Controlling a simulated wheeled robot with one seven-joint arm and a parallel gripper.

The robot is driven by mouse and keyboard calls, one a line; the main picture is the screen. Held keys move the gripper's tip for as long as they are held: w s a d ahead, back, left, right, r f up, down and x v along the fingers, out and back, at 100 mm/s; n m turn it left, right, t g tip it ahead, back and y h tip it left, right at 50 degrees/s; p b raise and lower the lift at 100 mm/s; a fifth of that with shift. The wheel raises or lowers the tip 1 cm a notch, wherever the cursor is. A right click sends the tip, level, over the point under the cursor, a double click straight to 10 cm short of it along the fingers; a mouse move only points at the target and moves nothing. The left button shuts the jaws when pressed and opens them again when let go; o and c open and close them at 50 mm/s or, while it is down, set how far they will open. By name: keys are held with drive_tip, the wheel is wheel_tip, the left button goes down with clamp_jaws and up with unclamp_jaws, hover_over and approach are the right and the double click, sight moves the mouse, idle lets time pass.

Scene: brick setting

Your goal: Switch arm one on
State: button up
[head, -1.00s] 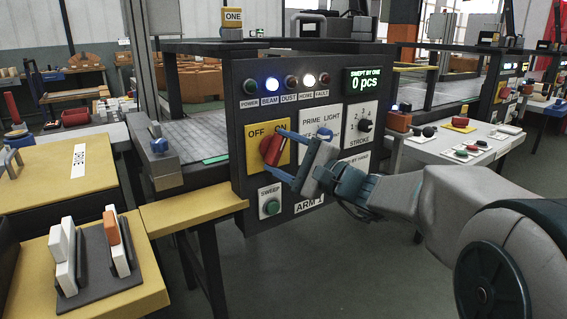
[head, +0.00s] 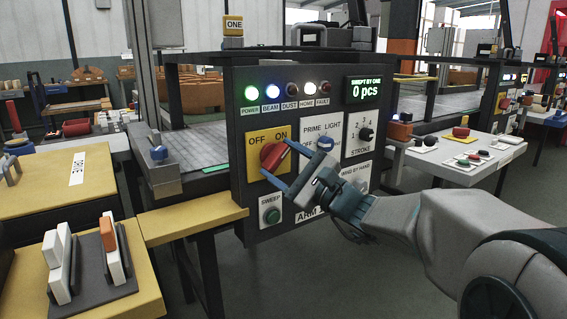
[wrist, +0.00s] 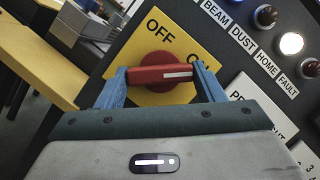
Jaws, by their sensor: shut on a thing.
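The red rotary switch (head: 273,154) sits on a yellow plate (head: 284,133) marked OFF and ON, on the dark panel labelled ARM 1. My gripper (head: 269,157) is shut on the switch's red bar. The wrist view shows the bar (wrist: 166,74) between my two blue fingers (wrist: 166,85), one at each end. The bar's white stripe is at its right end, towards the word ON, which a finger partly covers. The green POWER lamp (head: 251,93) is lit. The counter display (head: 367,90) reads 0 pcs.
The green SWEEP button (head: 271,216) is just below the switch. The PRIME LIGHT switch (head: 325,142) and STROKE knob (head: 366,133) are to the right, close to my gripper. A yellow ledge (head: 192,222) juts out at the panel's left.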

drive_tip(key=o, duration=1)
drive_tip(key=p+v, duration=0.2)
drive_tip(key=v, duration=1.2)
drive_tip(key=shift+w, duration=0.1)
